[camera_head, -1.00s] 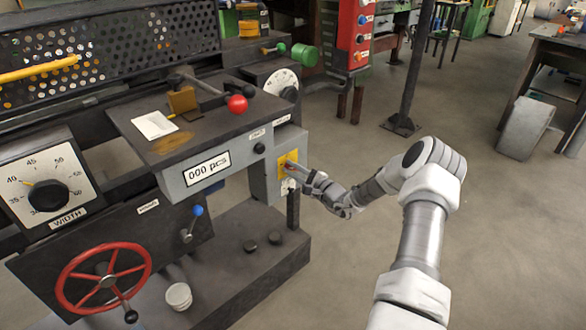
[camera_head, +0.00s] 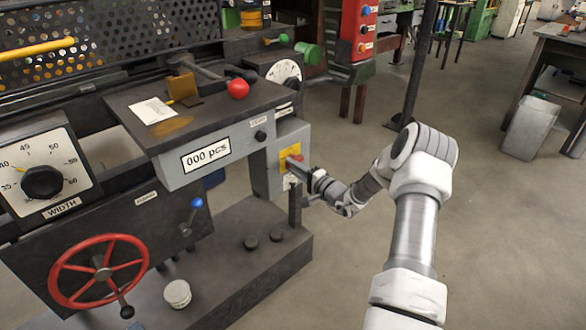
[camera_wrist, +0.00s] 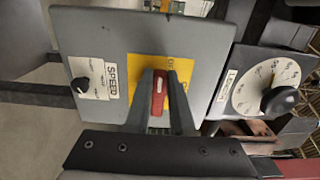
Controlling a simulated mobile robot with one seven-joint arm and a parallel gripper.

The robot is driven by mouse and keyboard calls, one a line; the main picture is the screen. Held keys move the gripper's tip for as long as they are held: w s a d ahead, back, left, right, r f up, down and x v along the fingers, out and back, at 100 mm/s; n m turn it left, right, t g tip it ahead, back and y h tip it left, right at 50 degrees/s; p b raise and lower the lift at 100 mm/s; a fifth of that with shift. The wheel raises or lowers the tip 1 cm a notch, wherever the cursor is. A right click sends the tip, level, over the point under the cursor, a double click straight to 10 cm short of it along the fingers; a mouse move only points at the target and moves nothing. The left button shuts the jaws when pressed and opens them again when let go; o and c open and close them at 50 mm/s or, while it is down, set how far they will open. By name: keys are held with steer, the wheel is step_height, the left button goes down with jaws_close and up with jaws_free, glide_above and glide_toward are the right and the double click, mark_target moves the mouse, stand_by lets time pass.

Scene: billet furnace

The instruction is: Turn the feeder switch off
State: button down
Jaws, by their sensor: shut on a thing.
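The feeder switch (camera_wrist: 159,92) is a red handle on a yellow plate on a grey box. In the head view the yellow plate (camera_head: 291,152) shows at the right end of the machine, with my gripper (camera_head: 298,165) reaching it from the right. In the wrist view my gripper (camera_wrist: 160,80) has one finger on each side of the red handle and is shut on it. The handle lies along the fingers in that view. The fingers cover part of the plate, and most of its lettering is hidden.
A speed knob (camera_wrist: 83,86) sits on the same grey box. A white round dial (camera_wrist: 266,86) stands beside it. A red ball knob (camera_head: 238,89) sticks up on the machine top. A dark post (camera_head: 420,70) stands behind my arm.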

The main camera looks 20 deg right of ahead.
stand_by(0.4)
steer(key=c, duration=0.8)
jaws_free()
steer(key=p+v, duration=0.3)
steer(key=v, duration=1.4)
steer(key=shift+s+d+p, duration=0.1)
steer(key=shift+s+p, duration=0.15)
steer(key=shift+p, duration=0.1)
